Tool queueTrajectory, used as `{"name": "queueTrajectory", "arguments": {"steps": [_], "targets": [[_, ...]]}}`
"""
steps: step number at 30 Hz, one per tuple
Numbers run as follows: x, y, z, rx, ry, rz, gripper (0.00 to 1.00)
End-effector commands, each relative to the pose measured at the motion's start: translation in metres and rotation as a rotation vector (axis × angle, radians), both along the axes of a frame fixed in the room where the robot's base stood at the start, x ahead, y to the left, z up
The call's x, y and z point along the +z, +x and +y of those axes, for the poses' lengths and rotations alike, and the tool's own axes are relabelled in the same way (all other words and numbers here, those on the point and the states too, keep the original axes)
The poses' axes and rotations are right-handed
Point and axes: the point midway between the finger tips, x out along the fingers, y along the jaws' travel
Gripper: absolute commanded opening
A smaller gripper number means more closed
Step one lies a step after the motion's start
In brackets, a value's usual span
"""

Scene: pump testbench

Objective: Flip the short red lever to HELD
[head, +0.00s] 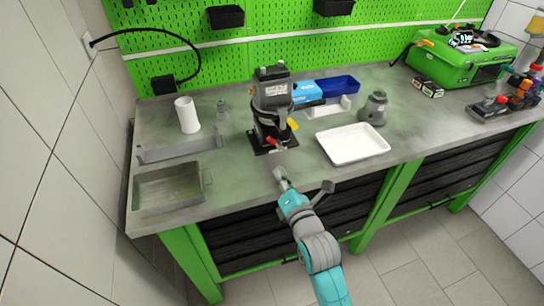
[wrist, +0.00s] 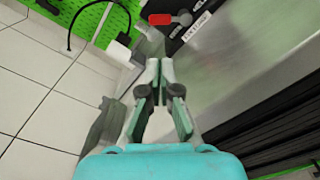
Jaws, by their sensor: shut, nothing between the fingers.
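The short red lever (head: 272,141) is low on the front of the dark pump stand (head: 258,137). In the wrist view the red lever (wrist: 160,19) is at the top, with a grey pivot to its right. White label strips (wrist: 198,26) lie beside it; I cannot read them surely. My gripper (head: 279,172) is at the bench's front edge, in front of the lever and apart from it. In the wrist view my gripper (wrist: 160,64) has its fingertips together and empty, pointing toward the lever. A yellow handle (head: 292,124) sits above and right of the red lever.
A white tray (head: 353,155) is right of the stand and a grey metal tray (head: 168,203) is at the front left. A paper roll (head: 187,115), a blue bin (head: 340,86) and a green case (head: 458,62) stand farther back. Bare bench lies between gripper and stand.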

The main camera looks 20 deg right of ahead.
Motion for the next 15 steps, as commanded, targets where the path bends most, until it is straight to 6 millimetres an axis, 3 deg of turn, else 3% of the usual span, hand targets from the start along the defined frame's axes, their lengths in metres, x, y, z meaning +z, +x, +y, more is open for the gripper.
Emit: {"name": "queueTrajectory", "arguments": {"steps": [5, 15], "targets": [[0.001, 0.018, 0.000, 0.000, 0.000, -0.001, 0.00], [0.000, 0.072, 0.001, 0.001, 0.001, -0.001, 0.00]]}}
